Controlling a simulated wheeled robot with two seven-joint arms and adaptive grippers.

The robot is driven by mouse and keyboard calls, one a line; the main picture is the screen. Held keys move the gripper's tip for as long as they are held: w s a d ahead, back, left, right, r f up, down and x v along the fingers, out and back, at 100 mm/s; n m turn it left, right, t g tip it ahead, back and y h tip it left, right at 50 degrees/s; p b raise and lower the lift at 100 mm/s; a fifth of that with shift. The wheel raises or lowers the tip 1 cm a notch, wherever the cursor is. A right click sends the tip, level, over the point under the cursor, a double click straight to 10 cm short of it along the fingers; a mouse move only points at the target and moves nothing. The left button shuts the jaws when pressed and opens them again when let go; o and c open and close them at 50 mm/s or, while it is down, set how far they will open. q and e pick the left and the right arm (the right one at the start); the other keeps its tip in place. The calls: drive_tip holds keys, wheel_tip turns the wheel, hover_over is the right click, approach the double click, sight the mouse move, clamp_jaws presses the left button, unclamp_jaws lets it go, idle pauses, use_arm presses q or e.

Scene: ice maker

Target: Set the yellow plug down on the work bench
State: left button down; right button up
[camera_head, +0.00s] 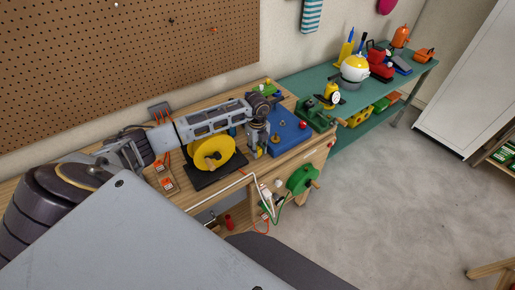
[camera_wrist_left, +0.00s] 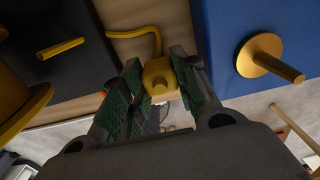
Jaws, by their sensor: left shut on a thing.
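The yellow plug (camera_wrist_left: 159,76) sits between the green-padded fingers of my left gripper (camera_wrist_left: 160,95) in the left wrist view. A yellow cable curves away from it to the upper left. In the head view my left gripper (camera_head: 257,145) points down over the front part of the wooden work bench (camera_head: 237,181); the plug is small and partly hidden there. The bench top also shows as a wooden strip in the left wrist view (camera_wrist_left: 132,20). I cannot tell whether the plug touches the bench. My right gripper is not in view.
A yellow reel (camera_head: 207,152) on a black base stands left of the gripper. A blue board (camera_head: 288,132) lies close on its right. A green reel (camera_head: 301,179) hangs at the bench front with loose cables. A green table (camera_head: 310,83) with several tools stands beyond.

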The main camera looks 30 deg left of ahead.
sight(258, 148)
use_arm(q)
drive_tip(key=shift+f, duration=0.15)
drive_tip(key=c, duration=1.1)
unclamp_jaws()
drive_tip(key=shift+r, duration=0.3)
wheel_tip(258, 148, up, 12)
drive_tip(key=b, duration=0.2)
drive_tip(key=shift+f, duration=0.15)
